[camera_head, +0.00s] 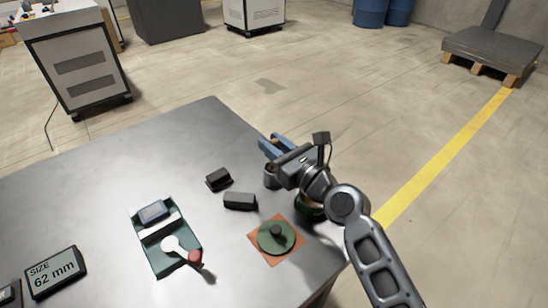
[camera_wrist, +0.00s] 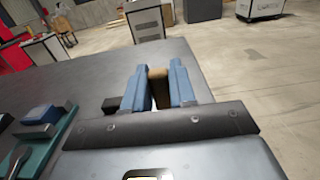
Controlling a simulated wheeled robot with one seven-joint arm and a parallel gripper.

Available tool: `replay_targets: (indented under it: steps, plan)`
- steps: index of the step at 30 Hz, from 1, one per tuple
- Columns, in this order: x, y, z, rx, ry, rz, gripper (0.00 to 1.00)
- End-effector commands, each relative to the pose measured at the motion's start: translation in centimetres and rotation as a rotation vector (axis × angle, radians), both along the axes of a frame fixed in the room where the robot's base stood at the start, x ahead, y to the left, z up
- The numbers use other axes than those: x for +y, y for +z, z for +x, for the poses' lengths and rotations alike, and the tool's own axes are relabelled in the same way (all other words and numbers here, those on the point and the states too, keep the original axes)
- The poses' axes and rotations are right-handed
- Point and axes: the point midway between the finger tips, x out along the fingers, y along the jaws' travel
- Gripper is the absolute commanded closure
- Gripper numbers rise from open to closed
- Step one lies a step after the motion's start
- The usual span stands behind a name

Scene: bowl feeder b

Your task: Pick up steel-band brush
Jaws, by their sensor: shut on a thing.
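My gripper (camera_head: 271,146) is over the far right edge of the grey metal table (camera_head: 110,165). In the wrist view its blue fingers (camera_wrist: 160,90) are shut on a brown piece, which I take to be the steel-band brush (camera_wrist: 158,86). Only a small brown part of the brush shows between the fingers; its band and bristles are hidden. In the head view I cannot make out the brush.
Two dark blocks (camera_head: 218,179) (camera_head: 240,201) lie left of the arm. A green disc with a knob (camera_head: 276,237) rests on an orange mat (camera_head: 258,250). A green tray (camera_head: 161,258) and a "62 mm" display (camera_head: 55,273) are left.

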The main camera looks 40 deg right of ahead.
Motion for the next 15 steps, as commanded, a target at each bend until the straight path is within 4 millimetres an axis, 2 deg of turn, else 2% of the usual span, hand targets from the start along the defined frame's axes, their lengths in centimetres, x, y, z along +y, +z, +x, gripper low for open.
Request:
replay_targets:
  steps: [5, 14, 15]
  plan:
    - [0.0, 0.7, 0.0, -0.001, 0.000, 0.000, 1.00]
    - [0.0, 4.8, 0.0, -0.003, -0.001, -0.002, 1.00]
    - [-0.8, 4.6, -0.5, -0.002, -0.004, 0.000, 1.00]
